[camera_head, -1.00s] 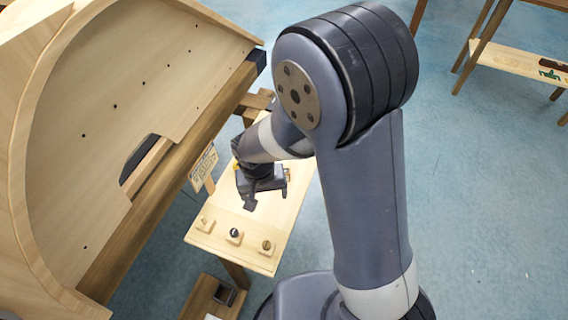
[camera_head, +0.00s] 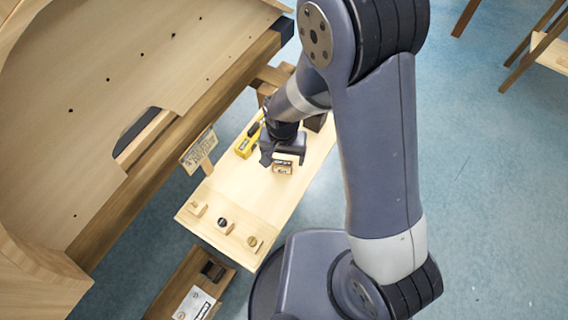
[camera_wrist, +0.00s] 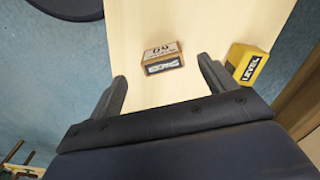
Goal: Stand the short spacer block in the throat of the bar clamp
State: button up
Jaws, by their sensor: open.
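A small wooden block (camera_head: 283,168) with dark printing and a label on one side lies on the narrow bench top. It also shows in the wrist view (camera_wrist: 162,58), with marks that look like "60" on its top; it may be the short spacer block. My gripper (camera_head: 283,157) is just above and beside this block. In the wrist view its two fingers are wide apart, with the block between and just beyond the fingertips, and nothing is held. I cannot make out the bar clamp for certain in either view.
A yellow level (camera_head: 246,142) lies left of my gripper, close to one finger in the wrist view (camera_wrist: 245,64). A sign (camera_head: 199,150) and a large curved wooden frame (camera_head: 100,110) stand left.

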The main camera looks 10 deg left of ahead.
aim_at(283, 163)
jog(key=shift+w+a+f, duration=0.1)
jog(key=shift+w+f, duration=0.1)
jog(key=shift+f, duration=1.45)
jog(key=shift+w+f, duration=0.15)
jog(key=shift+f, duration=1.5)
jog(key=shift+c, duration=0.2)
jog(key=c, duration=1.1)
jog(key=shift+r, duration=0.15)
